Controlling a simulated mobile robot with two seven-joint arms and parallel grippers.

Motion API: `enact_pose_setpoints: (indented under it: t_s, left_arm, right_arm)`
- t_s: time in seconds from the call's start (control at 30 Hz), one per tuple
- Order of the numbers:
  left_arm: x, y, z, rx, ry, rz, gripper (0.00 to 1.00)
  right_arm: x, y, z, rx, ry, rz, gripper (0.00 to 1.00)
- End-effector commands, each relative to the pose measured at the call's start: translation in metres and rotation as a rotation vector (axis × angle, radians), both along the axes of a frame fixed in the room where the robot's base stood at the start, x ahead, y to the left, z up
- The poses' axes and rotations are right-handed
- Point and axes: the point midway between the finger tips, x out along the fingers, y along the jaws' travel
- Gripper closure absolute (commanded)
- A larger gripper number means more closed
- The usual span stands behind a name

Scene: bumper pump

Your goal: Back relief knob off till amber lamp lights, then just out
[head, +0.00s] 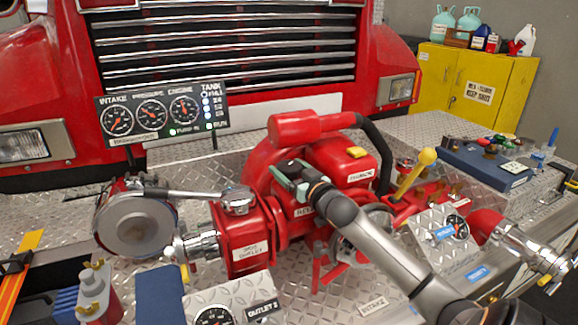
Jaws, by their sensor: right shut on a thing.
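My right gripper (287,172) reaches in from the lower right, its greenish fingers shut on a small dark knob (289,164) on top of the red pump (262,217). A partly covered label starting "REL" is just below the fingers. The fingers and wrist hide much of the knob, so its turn cannot be read. The gauge panel (160,118) at the upper left has intake, pressure and engine dials, tank lights and small green lamps near its lower edge. I cannot make out a lit amber lamp.
A yellow-knobbed lever (426,157) stands right of my wrist. A silver-capped outlet (193,246) and a round hose reel-like part (136,223) are at the left. A blue case (484,162) lies at the right. A yellow cabinet (476,88) stands behind.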

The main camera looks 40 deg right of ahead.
Motion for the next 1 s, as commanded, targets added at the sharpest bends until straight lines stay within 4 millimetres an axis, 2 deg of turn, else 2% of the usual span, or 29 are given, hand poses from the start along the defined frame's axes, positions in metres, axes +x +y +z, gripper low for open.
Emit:
enact_pose_setpoints:
  t_s: [0.1,0.13,0.27,0.53,0.67,1.0]
  left_arm:
    - [-0.001,0.0,-0.001,0.001,0.003,0.0,0.5]
    - [-0.001,0.0,-0.001,0.001,0.003,0.0,0.5]
    - [-0.001,0.0,-0.001,0.001,0.004,0.001,0.5]
    - [-0.001,0.0,-0.002,0.0,0.005,0.0,0.5]
    - [-0.001,0.0,-0.003,0.0,0.005,0.0,0.5]
    - [-0.002,0.0,-0.006,0.0,0.005,0.0,0.5]
  right_arm:
    - [0.0,0.0,-0.001,0.001,0.001,0.0,0.72]
    - [0.0,0.0,-0.001,0.001,0.001,0.0,0.16]
    - [0.0,0.0,-0.001,0.001,0.001,-0.001,0.01]
    - [-0.001,0.001,0.0,0.001,0.0,-0.001,0.0]
    - [-0.008,0.002,-0.002,0.001,0.002,0.0,0.0]
    - [-0.057,0.012,-0.003,0.002,0.003,-0.001,0.0]
